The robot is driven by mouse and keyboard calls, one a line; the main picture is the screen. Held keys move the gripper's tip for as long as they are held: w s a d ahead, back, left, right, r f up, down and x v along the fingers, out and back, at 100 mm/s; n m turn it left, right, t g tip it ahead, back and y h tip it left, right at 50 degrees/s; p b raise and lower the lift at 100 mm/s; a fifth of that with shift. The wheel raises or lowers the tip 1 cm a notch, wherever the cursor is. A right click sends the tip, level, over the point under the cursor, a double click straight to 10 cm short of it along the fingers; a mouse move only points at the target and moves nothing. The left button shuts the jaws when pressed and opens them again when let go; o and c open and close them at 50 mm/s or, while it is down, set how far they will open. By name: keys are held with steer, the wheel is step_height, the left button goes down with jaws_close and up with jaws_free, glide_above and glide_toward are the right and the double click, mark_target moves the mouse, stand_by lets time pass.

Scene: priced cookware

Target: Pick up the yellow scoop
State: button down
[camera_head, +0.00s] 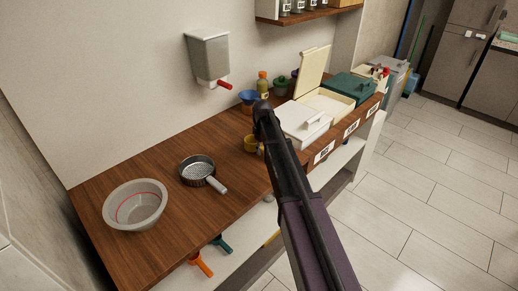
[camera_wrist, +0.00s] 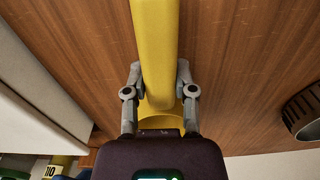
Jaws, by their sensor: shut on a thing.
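The yellow scoop (camera_wrist: 155,45) fills the upper middle of the wrist view, a long smooth yellow shape running up from between my gripper's fingers. My gripper (camera_wrist: 158,78) is shut on it, with one grey finger on each side. A curved yellow part shows lower down, just in front of the palm. In the head view, a small yellow part of the scoop (camera_head: 250,143) shows left of my dark arm, over the wooden counter. My arm hides the rest, and the fingers do not show there. I cannot tell whether the scoop touches the counter.
White (camera_head: 303,122), cream and green (camera_head: 350,86) lidded bins stand right of my arm; the cream lid is raised. A strainer (camera_head: 197,170) and a grey bowl (camera_head: 135,205) sit at left. A blue funnel (camera_head: 249,96) and bottle (camera_head: 263,82) stand behind. Orange and teal handles hang below the edge.

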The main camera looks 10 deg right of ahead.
mark_target(262, 147)
steer(key=shift+r, duration=0.1)
step_height(262, 147, up, 3)
steer(key=p, duration=0.3)
steer(key=shift+r, duration=0.2)
steer(key=s+d, duration=0.1)
steer(key=s, duration=0.4)
steer(key=s+d+r+p, duration=0.1)
steer(key=s, duration=0.4)
steer(key=s+d+p, duration=0.1)
steer(key=s, duration=0.4)
steer(key=shift+s+r, duration=0.2)
steer(key=shift+s, duration=0.15)
step_height(262, 147, up, 3)
steer(key=p, duration=0.2)
steer(key=shift+f+p, duration=0.15)
steer(key=shift+p, duration=0.2)
